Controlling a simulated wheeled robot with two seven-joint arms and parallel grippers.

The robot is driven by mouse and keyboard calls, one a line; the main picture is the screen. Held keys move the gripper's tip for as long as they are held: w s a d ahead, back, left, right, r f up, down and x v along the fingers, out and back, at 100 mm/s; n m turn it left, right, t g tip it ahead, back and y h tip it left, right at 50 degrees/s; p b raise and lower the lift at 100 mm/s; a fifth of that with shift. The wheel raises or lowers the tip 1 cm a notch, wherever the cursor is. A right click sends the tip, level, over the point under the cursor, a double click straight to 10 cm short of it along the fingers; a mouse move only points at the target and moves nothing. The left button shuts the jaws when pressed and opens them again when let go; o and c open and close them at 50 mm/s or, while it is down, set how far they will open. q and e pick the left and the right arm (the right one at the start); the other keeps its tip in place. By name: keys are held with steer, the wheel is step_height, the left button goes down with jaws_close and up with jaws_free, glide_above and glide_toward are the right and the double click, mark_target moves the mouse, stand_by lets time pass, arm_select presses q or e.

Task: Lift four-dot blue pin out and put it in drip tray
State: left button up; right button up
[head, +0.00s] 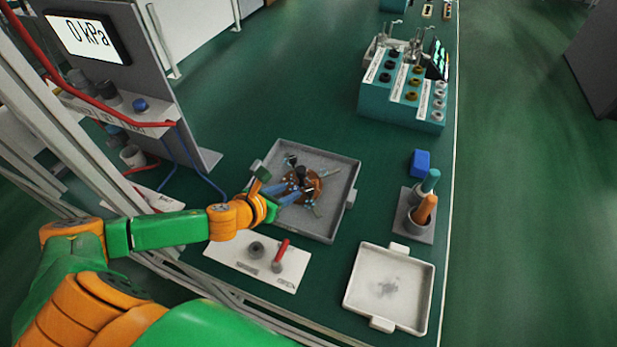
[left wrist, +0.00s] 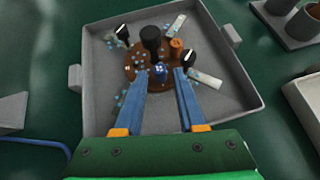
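The four-dot blue pin (left wrist: 159,70) stands on a brown round plate (left wrist: 138,86), with pale dots on its top. The plate lies in a grey square tray (head: 333,222). My left gripper (left wrist: 159,76) is open, its two blue fingers reaching over the plate on either side of the blue pin, with visible gaps. In the head view the left gripper (head: 300,189) is low over the plate and hides part of it. A pale tray with a dark stain (head: 408,272), which looks like the drip tray, sits at the front right, holding no pin. My right gripper is out of view.
On the plate are a tall black knob (left wrist: 151,38), an orange pin (left wrist: 176,46) and black pins (left wrist: 122,32) (left wrist: 189,59). A white board with a red-handled tool (head: 280,254) lies in front. A holder with bottles (head: 413,226) stands right. A teal rack (head: 400,108) stands behind.

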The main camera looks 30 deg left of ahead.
arm_select(q)
steer(key=shift+f, duration=0.15)
steer(key=shift+w+f, duration=0.25)
steer(key=shift+f, duration=0.5)
steer(key=shift+b+x, duration=0.3)
steer(key=shift+x, duration=0.95)
steer(key=shift+w+f, duration=0.15)
steer(key=shift+w, duration=0.05)
steer(key=shift+s+r, duration=0.2)
steer(key=shift+s, duration=0.05)
jaws_close()
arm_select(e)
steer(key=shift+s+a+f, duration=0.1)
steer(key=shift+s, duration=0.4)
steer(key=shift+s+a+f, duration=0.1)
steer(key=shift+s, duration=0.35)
arm_select(q)
steer(key=shift+w, duration=0.15)
